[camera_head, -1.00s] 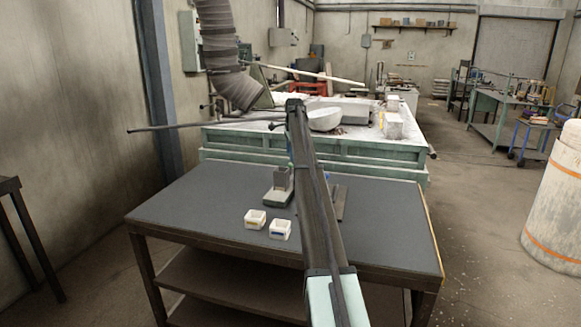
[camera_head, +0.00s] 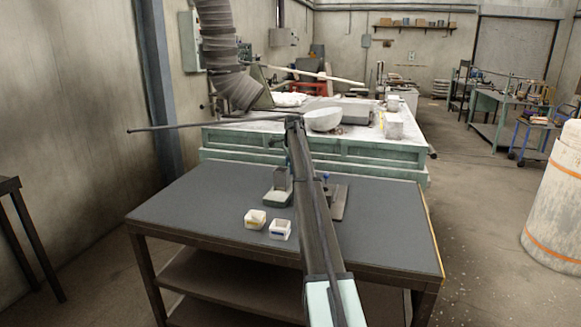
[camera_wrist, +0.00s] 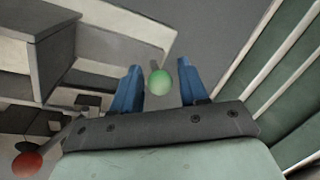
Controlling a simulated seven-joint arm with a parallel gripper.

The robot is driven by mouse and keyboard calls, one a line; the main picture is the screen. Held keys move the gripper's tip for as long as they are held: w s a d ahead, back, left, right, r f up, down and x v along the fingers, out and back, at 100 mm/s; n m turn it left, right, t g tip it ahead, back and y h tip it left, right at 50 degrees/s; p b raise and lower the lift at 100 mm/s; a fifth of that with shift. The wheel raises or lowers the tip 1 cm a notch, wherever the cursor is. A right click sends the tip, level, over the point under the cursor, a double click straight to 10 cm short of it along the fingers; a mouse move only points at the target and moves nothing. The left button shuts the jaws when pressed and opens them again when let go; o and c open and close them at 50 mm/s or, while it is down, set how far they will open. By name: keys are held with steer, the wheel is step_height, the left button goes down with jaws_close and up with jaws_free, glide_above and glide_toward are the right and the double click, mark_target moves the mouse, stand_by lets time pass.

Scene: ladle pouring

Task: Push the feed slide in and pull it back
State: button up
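In the wrist view a round green knob (camera_wrist: 159,82) shows between the two blue fingers of my gripper (camera_wrist: 159,67). The fingers are apart, with a gap visible on both sides of the knob. I cannot tell how far the knob is from them in depth. A grey box-like apparatus (camera_wrist: 45,50) fills the upper left, and a red knob (camera_wrist: 27,165) shows at the lower left. In the head view a grey block on a pale base (camera_head: 279,182) stands on the dark table. My arm hides most of the gripper and the middle of the apparatus there.
Two small white boxes (camera_head: 255,218) (camera_head: 280,229), one with a yellow mark and one with a blue mark, stand at the table's front. A dark flat piece (camera_head: 339,203) lies right of my arm. The dark table's (camera_head: 390,230) right side is clear.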

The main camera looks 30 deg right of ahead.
jaws_close()
stand_by(0.3)
steer(key=s+a, duration=0.3)
steer(key=shift+s+a, duration=0.1)
steer(key=shift+a, duration=0.05)
steer(key=shift+o, duration=0.9)
jaws_free()
step_height(320, 180, up, 14)
steer(key=s, duration=0.2)
steer(key=shift+s+a+f, duration=0.2)
steer(key=shift+a, duration=0.1)
